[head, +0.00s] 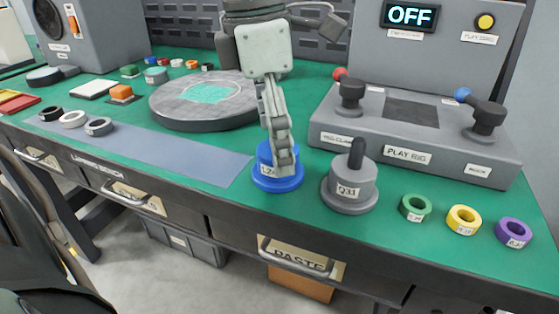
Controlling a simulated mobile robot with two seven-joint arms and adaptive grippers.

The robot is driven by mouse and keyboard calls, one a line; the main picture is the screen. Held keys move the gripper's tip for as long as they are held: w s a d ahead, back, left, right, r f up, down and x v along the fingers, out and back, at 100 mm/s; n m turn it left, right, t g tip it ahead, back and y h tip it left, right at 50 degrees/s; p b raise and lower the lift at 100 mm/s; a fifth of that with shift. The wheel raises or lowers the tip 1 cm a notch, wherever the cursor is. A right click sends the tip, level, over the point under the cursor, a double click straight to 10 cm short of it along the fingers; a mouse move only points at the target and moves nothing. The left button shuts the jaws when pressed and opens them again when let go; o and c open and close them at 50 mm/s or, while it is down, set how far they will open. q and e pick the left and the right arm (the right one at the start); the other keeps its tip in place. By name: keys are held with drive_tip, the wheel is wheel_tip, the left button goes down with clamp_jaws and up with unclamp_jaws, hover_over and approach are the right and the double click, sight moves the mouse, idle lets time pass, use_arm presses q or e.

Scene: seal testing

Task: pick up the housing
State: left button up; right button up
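A blue housing (264,181) with a wide base and a white label, partly hidden, stands on the green bench near its front edge. A grey housing (349,196) labelled Q31, with an upright dark post, stands just right of it. One gripper (284,165), which I take to be my right, points down from the top middle. Its fingers, seen nearly in line, overlap the blue housing and hide its top. Whether they grip it cannot be told. The blue housing appears upright on the bench. My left gripper is not in view.
The grey play rig (407,153) stands behind to the right. Green (415,208), yellow (464,219) and purple (514,232) rings lie to the right. A round grey plate (170,118) and a blue-grey mat (205,170) lie to the left. The mat looks clear near the gripper.

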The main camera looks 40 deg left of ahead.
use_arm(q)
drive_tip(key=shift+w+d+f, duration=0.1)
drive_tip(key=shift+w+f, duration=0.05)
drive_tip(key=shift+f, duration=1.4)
use_arm(e)
drive_tip(key=shift+w+a+r+t, duration=0.4)
drive_tip(key=shift+w+a+r, duration=0.1)
drive_tip(key=shift+w+a, duration=0.05)
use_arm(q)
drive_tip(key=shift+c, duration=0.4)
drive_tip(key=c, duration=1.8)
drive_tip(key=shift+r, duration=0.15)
